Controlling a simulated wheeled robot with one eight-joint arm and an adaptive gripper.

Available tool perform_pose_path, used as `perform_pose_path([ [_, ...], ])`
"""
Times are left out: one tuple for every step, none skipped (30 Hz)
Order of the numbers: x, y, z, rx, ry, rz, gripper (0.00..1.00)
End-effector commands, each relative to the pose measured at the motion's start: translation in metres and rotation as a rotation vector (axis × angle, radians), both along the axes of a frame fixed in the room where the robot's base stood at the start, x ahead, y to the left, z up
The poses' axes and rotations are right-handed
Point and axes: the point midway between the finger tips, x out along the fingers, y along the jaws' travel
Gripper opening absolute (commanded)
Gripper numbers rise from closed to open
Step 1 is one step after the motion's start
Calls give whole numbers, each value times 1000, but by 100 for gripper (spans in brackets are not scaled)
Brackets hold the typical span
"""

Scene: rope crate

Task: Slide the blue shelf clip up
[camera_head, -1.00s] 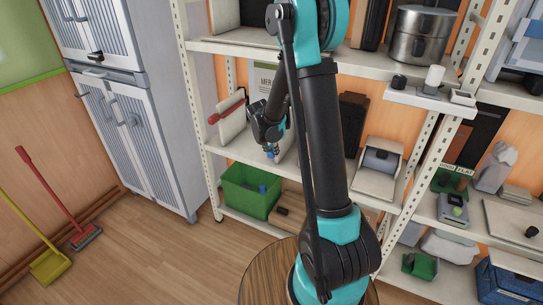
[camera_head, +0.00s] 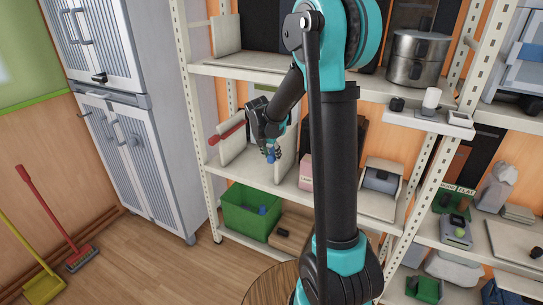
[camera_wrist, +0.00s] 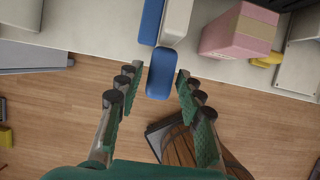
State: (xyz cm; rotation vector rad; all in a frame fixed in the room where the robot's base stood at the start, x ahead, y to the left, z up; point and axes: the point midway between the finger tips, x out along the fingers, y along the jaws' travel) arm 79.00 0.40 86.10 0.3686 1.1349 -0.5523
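The blue shelf clip (camera_wrist: 161,73) is a rounded blue block at the shelf's front edge in the wrist view. A longer blue piece (camera_wrist: 152,20) shows just above it; I cannot tell whether they are joined. My gripper (camera_wrist: 156,80) is open, with one finger on each side of the clip. A gap shows on the left side and a narrower one on the right. In the head view my gripper (camera_head: 268,148) is at the middle shelf, and the small blue clip (camera_head: 272,156) shows at its fingertips. The clip's back is hidden.
The pale shelf (camera_wrist: 100,28) carries a pink box (camera_wrist: 240,32) and a white upright piece (camera_wrist: 176,20) close by. A green crate (camera_head: 240,222) stands on the shelf below. The upper shelf (camera_head: 240,64) is above my gripper. Wooden floor lies open at the front left.

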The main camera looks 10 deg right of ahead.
Motion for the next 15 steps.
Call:
perform_pose_path([
  [0, 0, 0, 0, 0, 0, 47],
  [0, 0, 0, 1, 1, 0, 47],
  [0, 0, 0, 1, 1, 0, 47],
  [0, 0, -1, 1, 1, 0, 47],
  [0, 0, -1, 1, 1, 0, 47],
  [0, 0, -1, 1, 1, 0, 47],
  [0, 0, -1, 1, 2, 0, 47],
  [0, 0, -1, 1, 2, 0, 47],
  [-1, 0, -1, 1, 1, -1, 47],
  [-1, 0, 0, 1, 2, 0, 47],
  [-1, 0, 1, 1, 2, 0, 47],
  [-2, 1, 3, 1, 2, 0, 47],
  [-3, 1, 5, 1, 2, 0, 47],
  [-3, 2, 7, 1, 2, 0, 47],
  [-5, 3, 12, 1, 2, 1, 47],
])
